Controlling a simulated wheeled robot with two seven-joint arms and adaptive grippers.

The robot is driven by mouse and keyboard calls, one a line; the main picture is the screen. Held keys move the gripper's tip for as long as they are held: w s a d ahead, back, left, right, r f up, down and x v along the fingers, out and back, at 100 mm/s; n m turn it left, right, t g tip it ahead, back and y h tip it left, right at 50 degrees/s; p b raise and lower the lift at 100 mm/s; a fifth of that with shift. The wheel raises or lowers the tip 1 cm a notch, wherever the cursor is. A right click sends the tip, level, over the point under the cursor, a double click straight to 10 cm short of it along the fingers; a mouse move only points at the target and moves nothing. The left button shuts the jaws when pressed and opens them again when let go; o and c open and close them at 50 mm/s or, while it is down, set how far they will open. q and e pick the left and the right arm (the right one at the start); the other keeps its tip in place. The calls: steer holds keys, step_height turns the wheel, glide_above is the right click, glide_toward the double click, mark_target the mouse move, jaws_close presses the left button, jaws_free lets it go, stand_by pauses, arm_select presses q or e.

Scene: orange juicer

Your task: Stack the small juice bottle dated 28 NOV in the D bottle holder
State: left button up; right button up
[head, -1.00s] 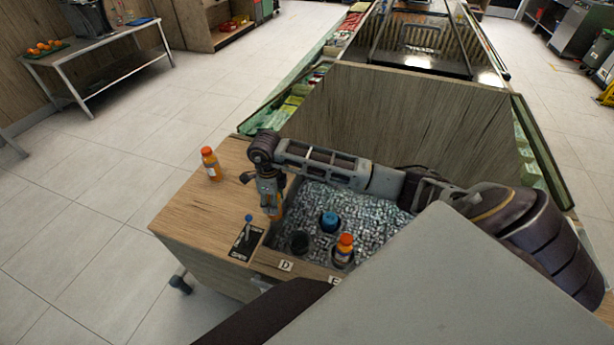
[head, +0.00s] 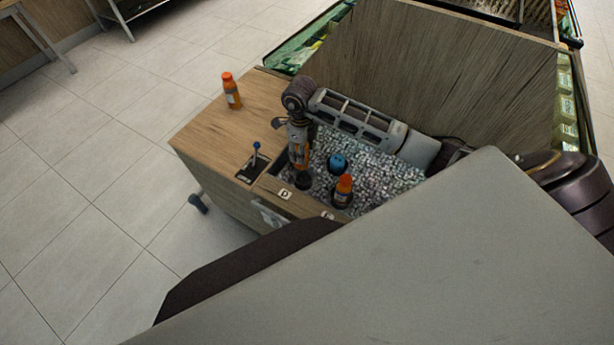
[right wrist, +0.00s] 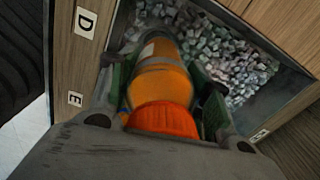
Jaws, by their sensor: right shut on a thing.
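My right gripper (head: 300,165) is shut on a small orange juice bottle (head: 299,153). It holds the bottle over the dark D bottle holder (head: 304,180) in the ice bin, behind the D label (head: 285,194). I cannot tell whether the bottle's base is inside the holder. In the right wrist view the bottle (right wrist: 160,85) lies between the fingers, its orange cap towards the camera. The D label (right wrist: 86,22) shows there at upper left. The date on the bottle is not readable. My left gripper is not in view.
Another orange-capped bottle (head: 343,188) stands in the neighbouring holder, close to the right. A blue round top (head: 337,162) sits behind. A third bottle (head: 231,90) stands on the wooden counter (head: 215,125). A small lever (head: 254,158) rises from the counter's front part.

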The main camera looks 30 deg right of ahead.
steer(key=shift+s+d, duration=0.1)
steer(key=shift+s, duration=0.25)
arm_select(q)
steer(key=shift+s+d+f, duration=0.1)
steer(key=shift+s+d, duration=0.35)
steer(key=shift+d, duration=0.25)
arm_select(e)
steer(key=shift+f, duration=0.1)
steer(key=shift+s, duration=0.1)
step_height(320, 180, down, 5)
steer(key=shift+f, duration=0.5)
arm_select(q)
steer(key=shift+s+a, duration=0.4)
arm_select(e)
steer(key=shift+f, duration=0.15)
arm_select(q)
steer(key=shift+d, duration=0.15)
